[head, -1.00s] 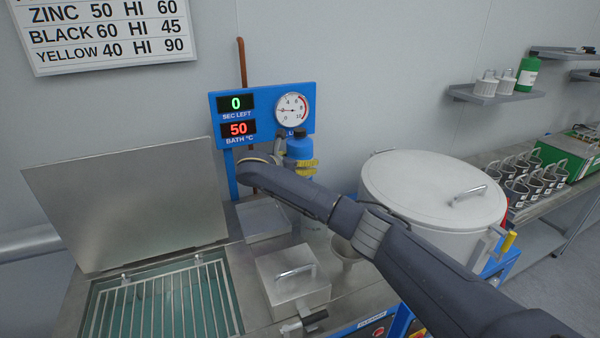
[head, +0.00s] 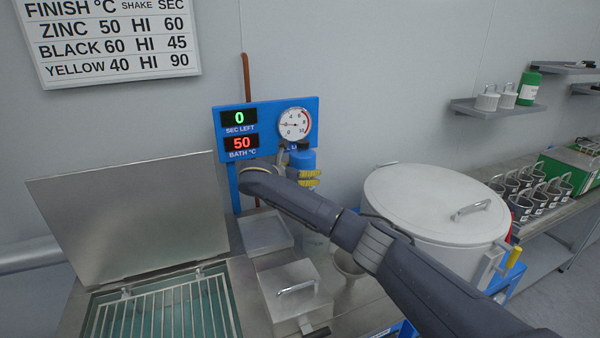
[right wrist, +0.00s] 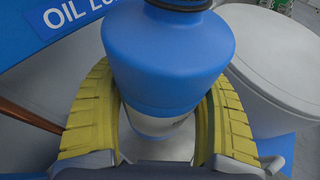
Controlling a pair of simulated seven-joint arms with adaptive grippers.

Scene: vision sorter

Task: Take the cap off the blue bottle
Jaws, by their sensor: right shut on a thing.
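The blue bottle (head: 302,160) stands upright in front of the blue panel in the head view. Its blue shoulder (right wrist: 168,50) fills the middle of the right wrist view, with a paler body below. A dark cap or neck ring (right wrist: 180,4) shows at the top edge of the wrist view, cut off there; I cannot tell which it is. My right gripper (head: 310,178) has its yellow fingers around the bottle below the shoulder, one on each side, shut on it. The fingers (right wrist: 160,128) also show in the wrist view. My left gripper is not in view.
The blue panel (head: 268,151) with displays and a gauge is close behind the bottle. A large white lidded drum (head: 425,195) stands to the right. A shelf (head: 490,112) is on the wall.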

